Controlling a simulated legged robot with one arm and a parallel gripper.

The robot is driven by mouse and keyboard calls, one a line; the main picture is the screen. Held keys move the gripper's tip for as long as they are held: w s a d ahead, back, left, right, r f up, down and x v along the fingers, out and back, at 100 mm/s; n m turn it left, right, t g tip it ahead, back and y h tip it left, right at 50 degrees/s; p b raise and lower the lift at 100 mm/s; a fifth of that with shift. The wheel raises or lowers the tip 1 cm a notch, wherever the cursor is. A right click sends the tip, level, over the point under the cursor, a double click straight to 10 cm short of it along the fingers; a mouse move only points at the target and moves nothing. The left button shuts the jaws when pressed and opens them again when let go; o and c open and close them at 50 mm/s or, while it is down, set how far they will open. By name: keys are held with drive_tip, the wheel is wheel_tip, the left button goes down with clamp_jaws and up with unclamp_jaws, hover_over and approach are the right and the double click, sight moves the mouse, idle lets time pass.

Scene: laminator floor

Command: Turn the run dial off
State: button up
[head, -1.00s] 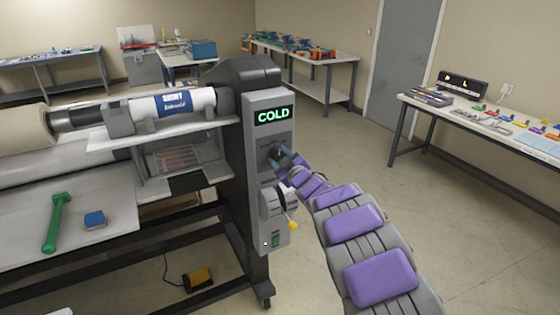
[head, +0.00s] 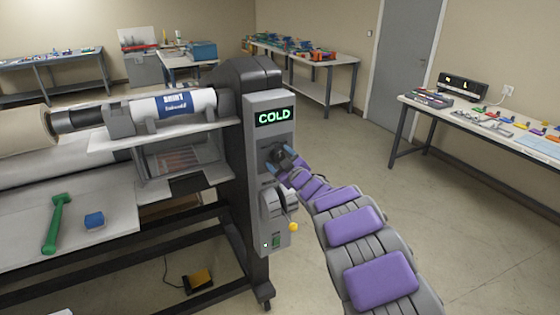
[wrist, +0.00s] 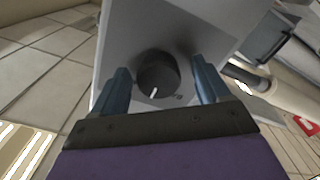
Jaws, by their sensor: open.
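The run dial (wrist: 158,74) is a dark round knob with a white pointer mark, on the grey control panel (wrist: 200,22). In the wrist view it sits between the two blue fingers of my gripper (wrist: 160,88), with a gap on each side. In the head view the dial (head: 275,153) is on the panel below the green "COLD" display (head: 273,117). My gripper (head: 283,163) is open right at the dial, fingers pointing at the panel. The label under the dial is too small to read.
Below the dial, a grey round part (head: 272,203) and a yellow-knobbed lever (head: 293,227) stick out from the panel. Open floor lies right, before a workbench (head: 470,118).

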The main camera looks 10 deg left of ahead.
drive_tip(key=shift+s+d, duration=0.1)
drive_tip(key=p+v, duration=0.3)
drive_tip(key=v, duration=1.4)
drive_tip(key=shift+d, duration=0.1)
drive_tip(key=s+d+r+m+g+h, duration=0.1)
drive_tip(key=s+d+m+g+h, duration=0.2)
drive_tip(key=s+d+m+h, duration=0.5)
drive_tip(key=s+d+m+g+h, duration=0.2)
drive_tip(key=s+d+h, duration=0.25)
drive_tip(key=d, duration=0.65)
drive_tip(key=s+a+m+g, duration=0.1)
drive_tip(key=s+g, duration=0.3)
drive_tip(key=s, duration=0.8)
drive_tip(key=s+a+f+m+g+y, duration=0.1)
drive_tip(key=s+a+g, duration=0.2)
drive_tip(key=s, duration=0.9)
drive_tip(key=s+a+m+g+y, duration=0.1)
drive_tip(key=s+g, duration=0.3)
drive_tip(key=s, duration=0.8)
drive_tip(key=shift+a+f+m+g, duration=0.3)
drive_tip(key=shift+a+g, duration=0.1)
drive_tip(key=shift+a, duration=0.1)
drive_tip(key=shift+y, duration=0.25)
